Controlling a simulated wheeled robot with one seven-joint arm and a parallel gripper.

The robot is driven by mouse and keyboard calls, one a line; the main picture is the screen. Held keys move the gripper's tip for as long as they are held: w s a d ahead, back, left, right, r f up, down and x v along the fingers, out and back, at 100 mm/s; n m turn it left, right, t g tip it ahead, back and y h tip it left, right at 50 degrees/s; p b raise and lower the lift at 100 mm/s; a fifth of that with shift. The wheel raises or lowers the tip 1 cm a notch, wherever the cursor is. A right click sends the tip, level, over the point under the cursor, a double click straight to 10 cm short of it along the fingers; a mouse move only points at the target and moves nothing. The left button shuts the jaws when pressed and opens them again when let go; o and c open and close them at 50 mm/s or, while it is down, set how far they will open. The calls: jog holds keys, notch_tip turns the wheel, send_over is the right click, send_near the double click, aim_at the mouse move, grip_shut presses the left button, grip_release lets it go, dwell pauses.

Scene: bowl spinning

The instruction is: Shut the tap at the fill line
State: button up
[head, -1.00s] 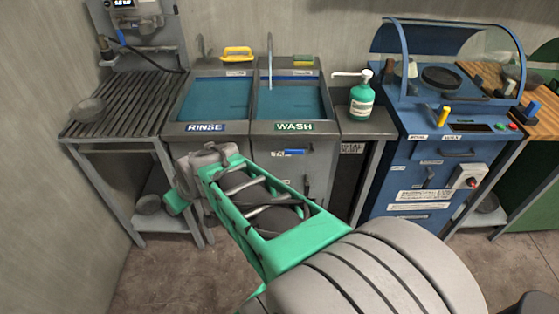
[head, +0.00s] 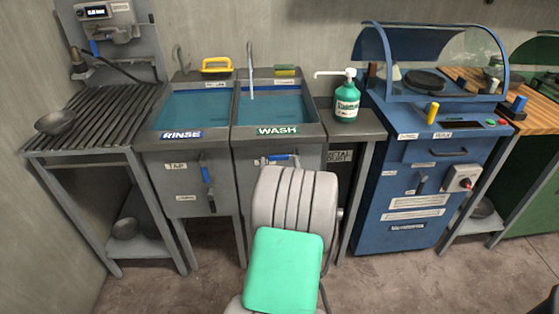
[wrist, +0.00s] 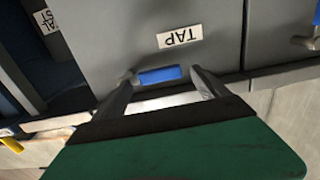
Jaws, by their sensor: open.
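The wash basin (head: 318,128) holds blue water, with a thin pale spout (head: 250,72) over it. I cannot make out a fill line. The blue wash tap lever (head: 283,157) lies sideways on the basin's front, partly hidden by my arm. In the wrist view, the blue lever (wrist: 160,75) lies between the fingers of my open gripper (wrist: 163,90), beside an upside-down TAP label (wrist: 180,37). The fingers stand apart at its two ends; contact cannot be told. In the head view my arm hides the gripper.
The rinse basin (head: 146,135) is to the left, its blue lever (head: 208,175) hanging down. A green soap bottle (head: 346,102) stands right of the wash basin. A blue hooded machine (head: 430,160) stands farther right, and a slatted rack (head: 85,125) far left.

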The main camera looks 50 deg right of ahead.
jog(key=shift+w+d, duration=0.4)
jog(key=shift+d, duration=0.05)
jog(key=shift+c, duration=0.6)
grip_shut()
